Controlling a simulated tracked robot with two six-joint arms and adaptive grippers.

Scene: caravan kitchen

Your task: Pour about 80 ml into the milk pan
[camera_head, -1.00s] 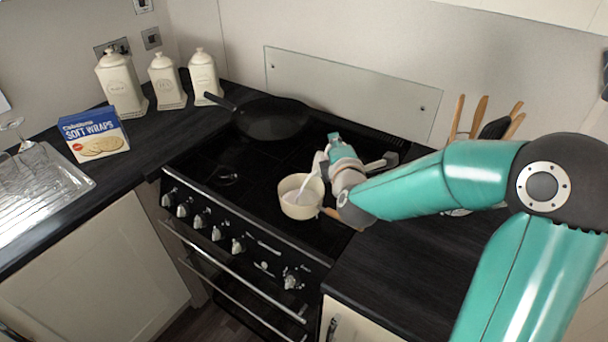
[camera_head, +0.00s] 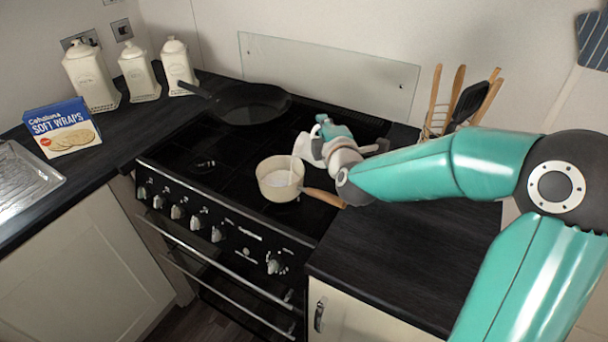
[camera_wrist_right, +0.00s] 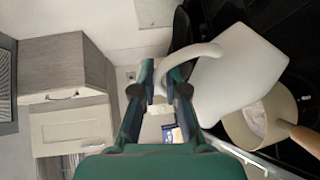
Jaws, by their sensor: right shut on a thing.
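The cream milk pan (camera_head: 267,187) stands on the front right of the black hob, its wooden handle (camera_head: 323,197) pointing right. White liquid shows inside it. A white jug (camera_head: 308,149) is tipped leftward above the pan's right side, and a thin white streak shows between its lip and the pan. My right gripper (camera_head: 328,129) is shut on the jug's handle. In the right wrist view the gripper (camera_wrist_right: 160,78) holds the curved handle, with the jug's body (camera_wrist_right: 235,75) to its right and the milk pan (camera_wrist_right: 238,130) beyond it. My left gripper is out of view.
A black frying pan (camera_head: 250,103) sits at the hob's back left. Utensils in a wire holder (camera_head: 435,125) stand behind my right arm. A soft wraps box (camera_head: 62,128) and three canisters (camera_head: 138,72) stand on the left counter. The right counter (camera_head: 400,265) is clear in front.

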